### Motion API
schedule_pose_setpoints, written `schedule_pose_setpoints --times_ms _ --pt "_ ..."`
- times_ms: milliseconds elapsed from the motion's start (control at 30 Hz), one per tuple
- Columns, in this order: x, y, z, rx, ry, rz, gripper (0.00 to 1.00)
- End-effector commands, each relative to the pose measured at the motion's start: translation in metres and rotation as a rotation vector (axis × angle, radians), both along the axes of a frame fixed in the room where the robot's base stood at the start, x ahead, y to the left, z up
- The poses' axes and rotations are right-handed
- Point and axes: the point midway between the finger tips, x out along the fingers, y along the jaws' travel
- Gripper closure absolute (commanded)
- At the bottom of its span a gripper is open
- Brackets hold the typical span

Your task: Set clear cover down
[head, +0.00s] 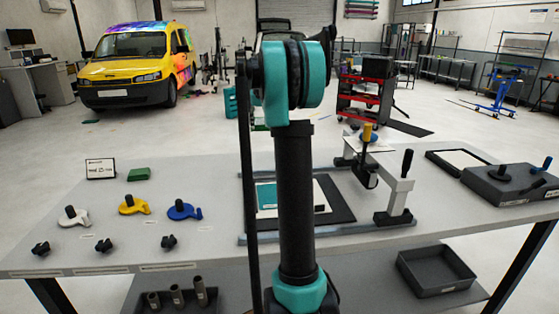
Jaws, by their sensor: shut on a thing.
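My arm rises through the middle of the head view, and my gripper is not visible; it is hidden behind the arm or out of frame. I cannot make out a clear cover with certainty. A black board (340,205) with a white and teal sheet (266,196) lies on the grey table (215,240), partly hidden by my arm. A dark, shallow frame with a pale inside (460,159) lies at the table's right back.
Several coloured knob-handled pieces, white (72,217), yellow (133,205) and blue (184,210), sit at the left. A press-like fixture (395,185) stands right of my arm. A dark box with knobs (510,183) sits far right. An empty tray (435,272) is below.

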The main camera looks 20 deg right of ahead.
Motion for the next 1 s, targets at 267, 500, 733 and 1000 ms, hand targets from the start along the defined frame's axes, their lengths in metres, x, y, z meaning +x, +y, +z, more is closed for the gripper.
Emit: schedule_pose_setpoints --times_ms 267,500,733,1000 --pt "0.000 0.000 -0.068 0.000 0.000 0.000 0.72" --pt "0.000 0.000 -0.123 0.000 0.000 0.000 0.72" --pt "-0.001 0.000 -0.147 0.000 0.000 0.000 0.72" --pt "0.000 0.000 -0.174 0.000 0.000 0.000 0.72"
